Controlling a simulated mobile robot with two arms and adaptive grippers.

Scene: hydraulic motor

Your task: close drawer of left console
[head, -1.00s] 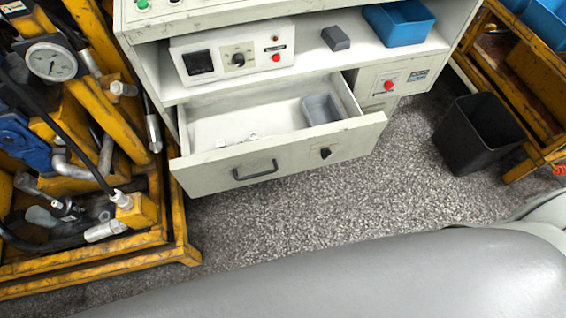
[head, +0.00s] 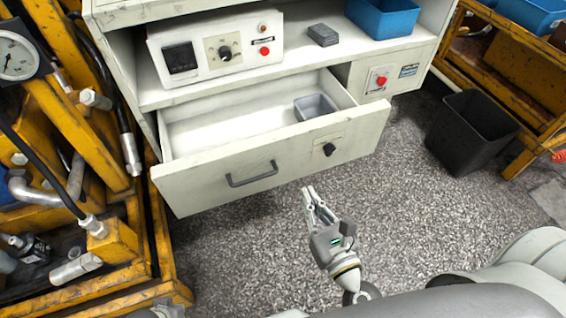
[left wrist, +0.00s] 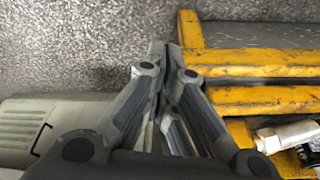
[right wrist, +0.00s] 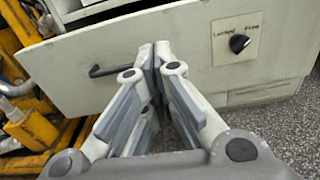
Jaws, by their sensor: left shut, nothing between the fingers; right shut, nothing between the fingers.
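The drawer (head: 215,189) of the white console (head: 418,72) stands pulled out, with a dark bar handle (head: 252,175) and a black knob (head: 329,149) on its front. A small grey bin (head: 315,107) lies inside it. My right gripper (head: 312,192) is shut and empty, in front of and below the drawer front, right of the handle. In the right wrist view its fingertips (right wrist: 155,48) point at the drawer front (right wrist: 200,70), between handle and knob labelled "Locked" and "Free". My left gripper (left wrist: 165,50) is shut and empty, over the floor beside a yellow frame.
A yellow hydraulic rig (head: 125,245) stands close at the left of the drawer. A black waste bin (head: 470,132) and a yellow rack (head: 535,125) stand at the right. Speckled floor (head: 410,210) in front of the console is clear.

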